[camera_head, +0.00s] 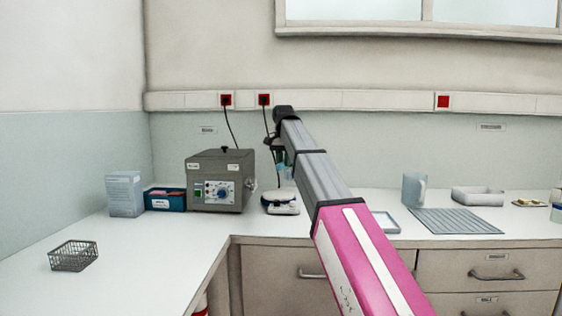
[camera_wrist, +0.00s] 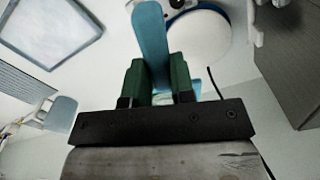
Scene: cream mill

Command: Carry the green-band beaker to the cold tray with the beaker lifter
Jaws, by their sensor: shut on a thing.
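My gripper (camera_wrist: 158,72) has its green fingers shut on a flat teal handle (camera_wrist: 150,32), which looks like the beaker lifter. In the head view, my arm reaches over the counter, and a little teal shows near its end above a small white device (camera_head: 281,203). In the wrist view, the handle points toward that device's round white plate (camera_wrist: 200,40); I cannot tell whether they touch. A shallow blue-rimmed tray (camera_head: 385,222) lies right of my arm, perhaps the cold tray; it also shows in the wrist view (camera_wrist: 47,25). No green-banded beaker can be made out.
A grey control box (camera_head: 220,180) stands left of the white device, beside a blue bin (camera_head: 165,199) and pale carton (camera_head: 124,194). A wire basket (camera_head: 73,256) sits front left. A jug (camera_head: 414,189), ribbed mat (camera_head: 455,221) and white tray (camera_head: 477,196) are right. The left counter is mostly clear.

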